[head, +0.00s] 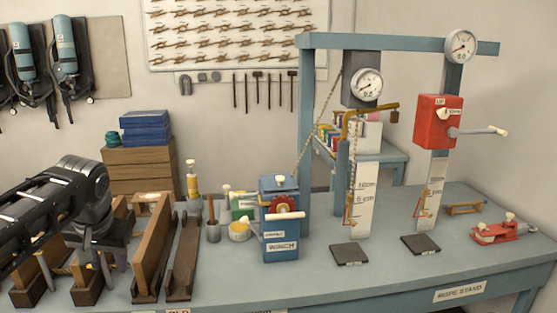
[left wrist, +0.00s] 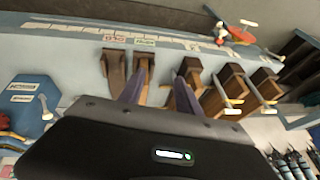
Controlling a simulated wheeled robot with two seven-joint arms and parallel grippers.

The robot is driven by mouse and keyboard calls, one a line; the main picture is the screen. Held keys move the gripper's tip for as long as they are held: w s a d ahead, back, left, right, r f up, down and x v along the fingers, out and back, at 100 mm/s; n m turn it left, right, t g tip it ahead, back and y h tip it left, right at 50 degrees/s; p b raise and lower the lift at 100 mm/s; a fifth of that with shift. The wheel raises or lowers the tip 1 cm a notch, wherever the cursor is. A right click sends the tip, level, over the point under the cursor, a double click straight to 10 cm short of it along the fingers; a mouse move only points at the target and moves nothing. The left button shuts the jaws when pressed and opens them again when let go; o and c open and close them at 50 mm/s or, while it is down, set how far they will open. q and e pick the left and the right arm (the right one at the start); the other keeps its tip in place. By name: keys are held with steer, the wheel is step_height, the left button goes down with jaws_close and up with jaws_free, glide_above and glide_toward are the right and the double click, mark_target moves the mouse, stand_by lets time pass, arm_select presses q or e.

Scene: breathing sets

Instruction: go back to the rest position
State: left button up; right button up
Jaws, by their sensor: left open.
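My left arm reaches in from the left in the head view. My left gripper (head: 97,268) points down over the wooden troughs at the left end of the bench. In the left wrist view its two purple-grey fingers (left wrist: 160,92) stand apart, with nothing held between them. A wooden trough (head: 153,245) stands just right of the gripper in the head view. Whether the fingers touch any wood cannot be told. My right gripper is not in view.
The blue bench (head: 400,272) carries a blue winch (head: 281,225), a dark wooden rail (head: 184,258), a red box (head: 437,122) on a post and a red clamp (head: 497,231). A blue frame (head: 306,130) rises behind. Air tanks (head: 64,55) hang on the wall at left.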

arm_select(q)
steer(key=d+f+m+h, duration=0.1)
steer(key=d+f+h, duration=0.1)
steer(key=d+f, duration=0.6)
steer(key=w+d+f+g+h, duration=0.1)
steer(key=d+f, duration=0.3)
steer(key=f, duration=0.8)
steer(key=d+f+m+h, duration=0.1)
steer(key=d+f+h, duration=0.1)
steer(key=d+f, duration=0.6)
steer(key=s+d+f+g+h, duration=0.1)
steer(key=s+d+f, duration=0.3)
steer(key=s+f, duration=0.3)
steer(key=s+d+f+g+h, duration=0.1)
steer(key=s+d+f, duration=0.25)
steer(key=f, duration=0.55)
steer(key=s+d+f+n, duration=0.1)
steer(key=s+f, duration=0.2)
steer(key=s, duration=0.4)
steer(key=s+d+f+n, duration=0.1)
steer(key=s+d+f, duration=0.1)
steer(key=s, duration=0.6)
steer(key=shift+f, duration=0.7)
steer(key=shift+w, duration=0.1)
